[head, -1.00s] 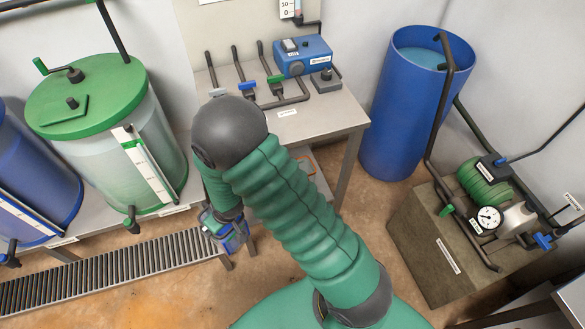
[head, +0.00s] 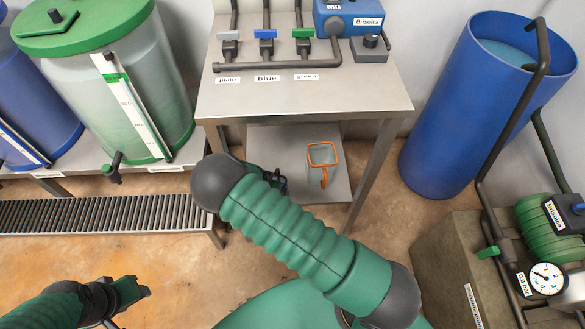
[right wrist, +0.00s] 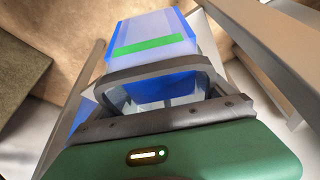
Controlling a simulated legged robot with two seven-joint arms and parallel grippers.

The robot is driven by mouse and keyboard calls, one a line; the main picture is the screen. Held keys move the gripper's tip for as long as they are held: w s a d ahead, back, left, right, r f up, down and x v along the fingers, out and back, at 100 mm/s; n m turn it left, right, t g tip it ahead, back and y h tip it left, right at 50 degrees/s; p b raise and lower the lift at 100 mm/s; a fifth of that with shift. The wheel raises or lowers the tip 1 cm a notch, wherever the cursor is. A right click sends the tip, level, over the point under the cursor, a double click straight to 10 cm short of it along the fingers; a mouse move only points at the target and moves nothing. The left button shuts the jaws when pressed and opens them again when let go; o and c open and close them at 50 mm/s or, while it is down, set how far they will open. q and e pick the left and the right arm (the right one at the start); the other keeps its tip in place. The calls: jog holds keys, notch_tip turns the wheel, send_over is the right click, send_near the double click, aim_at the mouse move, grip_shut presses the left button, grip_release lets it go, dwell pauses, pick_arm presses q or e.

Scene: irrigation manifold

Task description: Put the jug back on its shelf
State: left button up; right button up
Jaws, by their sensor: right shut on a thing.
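A translucent jug with blue edges and a green band (right wrist: 152,42) fills the upper middle of the right wrist view. My right gripper (right wrist: 155,78) is shut on it. In the head view my right arm's round dark joint and green sleeve hide the jug and most of this gripper (head: 272,180), which is beside the left part of the lower shelf (head: 288,143) under the bench. I cannot tell whether the jug touches the shelf. My left gripper (head: 138,288) is low at the left, over the floor and apart from everything; its jaw opening is unclear.
An orange-rimmed jug (head: 323,165) stands on the right part of the lower shelf. The bench top (head: 300,98) above carries valves and a blue pump box (head: 348,20). Bench legs flank the shelf. A slatted grate (head: 100,216) lies left, a blue barrel (head: 455,130) right.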

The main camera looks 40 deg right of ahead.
pick_arm(q)
jog(key=b+x, duration=0.3)
jog(key=s+b+x, duration=0.1)
jog(key=b+x, duration=0.1)
jog(key=shift+s+d+f, duration=0.1)
jog(key=shift+d+f, duration=0.15)
pick_arm(e)
jog(key=w+d+f, duration=0.3)
jog(key=w+d, duration=0.7)
jog(key=d, duration=0.4)
jog(key=shift+w+d+f, duration=0.2)
jog(key=shift+w+d, duration=0.2)
jog(key=o, duration=1.7)
jog(key=shift+s+f, duration=0.1)
pick_arm(q)
jog(key=shift+s+d, duration=0.1)
